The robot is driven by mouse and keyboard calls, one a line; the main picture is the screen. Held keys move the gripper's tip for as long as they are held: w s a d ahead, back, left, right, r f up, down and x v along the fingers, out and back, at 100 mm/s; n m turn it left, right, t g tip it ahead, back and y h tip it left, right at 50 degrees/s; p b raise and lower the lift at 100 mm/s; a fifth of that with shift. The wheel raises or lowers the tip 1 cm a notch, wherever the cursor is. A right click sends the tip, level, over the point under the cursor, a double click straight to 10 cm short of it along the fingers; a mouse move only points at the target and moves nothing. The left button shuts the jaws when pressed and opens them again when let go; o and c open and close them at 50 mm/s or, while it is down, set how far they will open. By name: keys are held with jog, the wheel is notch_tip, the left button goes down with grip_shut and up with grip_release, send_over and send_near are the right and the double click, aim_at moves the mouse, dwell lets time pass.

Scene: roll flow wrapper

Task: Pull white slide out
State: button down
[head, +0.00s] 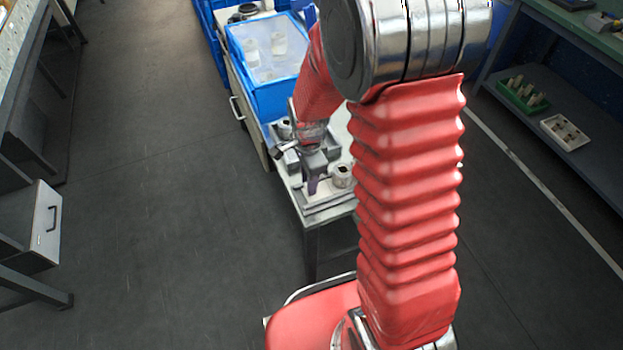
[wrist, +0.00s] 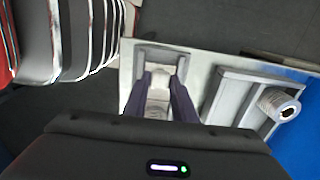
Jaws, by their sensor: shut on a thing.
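The white slide (wrist: 158,98) shows in the wrist view between the two purple fingers of my gripper (wrist: 163,98). My gripper is shut on it. A grey bracket (wrist: 165,54) frames the slide's far end. In the head view my gripper (head: 313,184) points down over the small white table (head: 342,210). The slide cannot be made out there, and my arm covers part of the table.
A grey tray (wrist: 233,98) with a metal cylinder (wrist: 279,105) lies to the right of my gripper in the wrist view.

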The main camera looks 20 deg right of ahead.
jog(key=shift+w+a+r, duration=0.15)
jog(key=shift+w+a, duration=0.1)
jog(key=shift+w, duration=0.05)
jog(key=c, duration=1.7)
grip_release()
jog(key=shift+o, duration=1.3)
jog(key=shift+s, duration=0.15)
jog(key=shift+d, duration=0.1)
jog(key=shift+s, duration=0.1)
notch_tip(320, 180, up, 14)
jog(key=shift+f, duration=0.2)
